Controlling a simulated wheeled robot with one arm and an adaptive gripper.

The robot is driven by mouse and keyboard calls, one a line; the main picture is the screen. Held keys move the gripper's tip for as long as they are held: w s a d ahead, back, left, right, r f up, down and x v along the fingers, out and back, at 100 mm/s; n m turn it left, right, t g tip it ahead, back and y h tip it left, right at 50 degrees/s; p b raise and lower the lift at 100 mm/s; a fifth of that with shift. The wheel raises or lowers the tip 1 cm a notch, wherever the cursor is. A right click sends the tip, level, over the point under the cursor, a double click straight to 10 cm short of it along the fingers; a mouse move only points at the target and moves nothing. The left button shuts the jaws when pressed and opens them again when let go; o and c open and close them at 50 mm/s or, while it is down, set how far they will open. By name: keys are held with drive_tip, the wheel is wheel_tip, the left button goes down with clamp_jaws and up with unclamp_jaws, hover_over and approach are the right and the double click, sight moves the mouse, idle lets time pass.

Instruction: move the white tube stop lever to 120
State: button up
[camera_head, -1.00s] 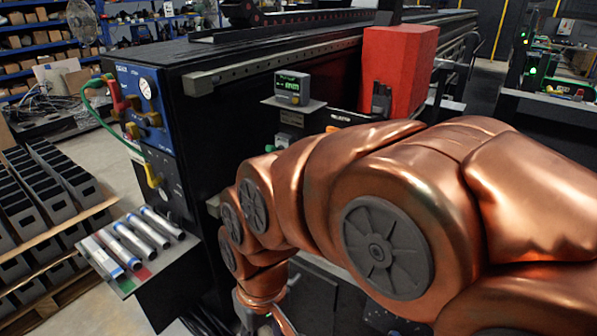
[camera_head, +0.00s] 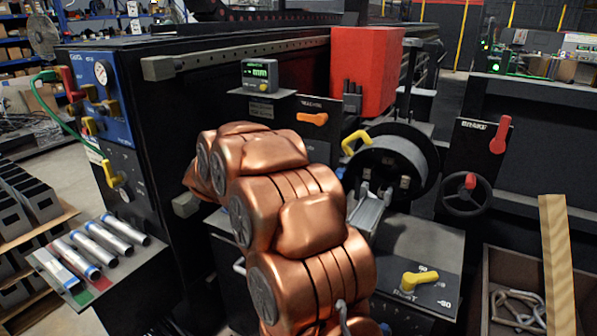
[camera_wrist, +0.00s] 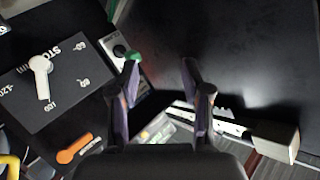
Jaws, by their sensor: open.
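A white lever (camera_wrist: 41,77) sits on a dark plate (camera_wrist: 22,112) marked STOP, with numbers around it, at the left of the wrist view. The wrist view appears rotated, so the lettering is tilted. My gripper (camera_wrist: 161,98) is open and empty, with its two purple-grey fingers apart. The lever lies left of both fingers, and nothing is between them. In the head view my copper arm covers the middle; the gripper and the white lever cannot be made out there.
A green-tipped knob (camera_wrist: 127,53) is by the left finger. An orange lever (camera_head: 312,119), a yellow handle (camera_head: 355,142) beside a reel (camera_head: 392,160), and a display (camera_head: 261,75) are close around. A shelf of tubes (camera_head: 70,292) stands left. A yellow lever (camera_head: 420,278) is lower right.

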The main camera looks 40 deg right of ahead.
drive_tip(key=shift+s+d+f+m+g+h+b, duration=0.8)
drive_tip(key=shift+d+f+m+g+h, duration=0.8)
drive_tip(key=shift+d, duration=3.45)
drive_tip(key=shift+s+d+f+m+g+h+b, duration=0.85)
drive_tip(key=shift+d+m+h, duration=0.8)
drive_tip(key=shift+d, duration=3.35)
drive_tip(key=shift+s+d+f+m+g+h+b, duration=0.7)
drive_tip(key=shift+d+f+m+g+h, duration=0.85)
drive_tip(key=shift+d, duration=3.5)
drive_tip(key=shift+s+n+h, duration=0.1)
drive_tip(key=shift+n+h, duration=0.2)
drive_tip(key=shift+h, duration=0.1)
clamp_jaws()
